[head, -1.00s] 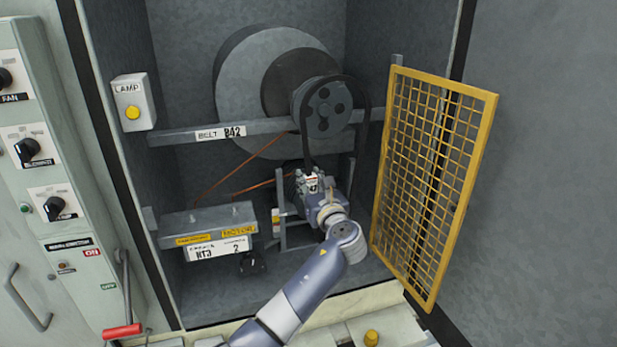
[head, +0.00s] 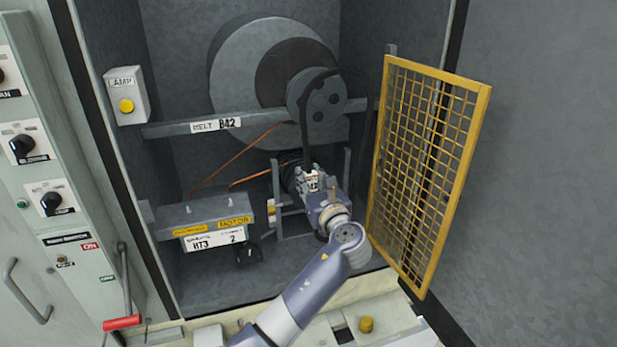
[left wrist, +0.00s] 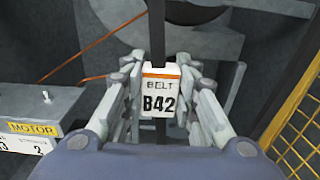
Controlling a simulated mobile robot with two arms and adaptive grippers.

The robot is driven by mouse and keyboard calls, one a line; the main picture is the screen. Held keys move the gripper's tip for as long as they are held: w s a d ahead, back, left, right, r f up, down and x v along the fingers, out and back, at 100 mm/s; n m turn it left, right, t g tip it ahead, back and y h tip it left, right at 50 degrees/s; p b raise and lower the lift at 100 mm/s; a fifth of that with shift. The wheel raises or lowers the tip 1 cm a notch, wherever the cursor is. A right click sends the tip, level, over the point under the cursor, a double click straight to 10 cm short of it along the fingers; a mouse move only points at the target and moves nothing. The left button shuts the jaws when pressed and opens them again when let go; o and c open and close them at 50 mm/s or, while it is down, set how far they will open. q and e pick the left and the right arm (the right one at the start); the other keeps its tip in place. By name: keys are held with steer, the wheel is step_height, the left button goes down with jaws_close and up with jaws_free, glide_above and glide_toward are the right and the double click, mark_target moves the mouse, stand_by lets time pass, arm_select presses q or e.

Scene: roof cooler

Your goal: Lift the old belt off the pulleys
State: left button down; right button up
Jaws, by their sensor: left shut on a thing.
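My left gripper (head: 312,180) is shut on the black belt (head: 304,128), at its left strand. In the left wrist view a white tag reading BELT B42 (left wrist: 159,92) sits between the fingers, with the belt strand (left wrist: 154,38) rising above it. In the head view the belt forms a loose loop in front of the grey upper pulley (head: 318,98), with a wide gap at its right side. The lower pulley by the motor is mostly hidden behind my gripper, so I cannot tell how the belt stands to it. My right gripper is out of view.
A yellow mesh guard (head: 425,165) stands open at the right. A grey crossbar (head: 175,129) runs behind the belt. A motor box (head: 207,215) with orange cables is at the left, and a lamp box (head: 126,95) on the left wall.

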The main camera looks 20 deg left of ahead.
arm_select(q)
steer(key=shift+r+v, duration=0.2)
steer(key=shift+v, duration=1.65)
steer(key=shift+s, duration=0.1)
steer(key=shift+f, duration=0.1)
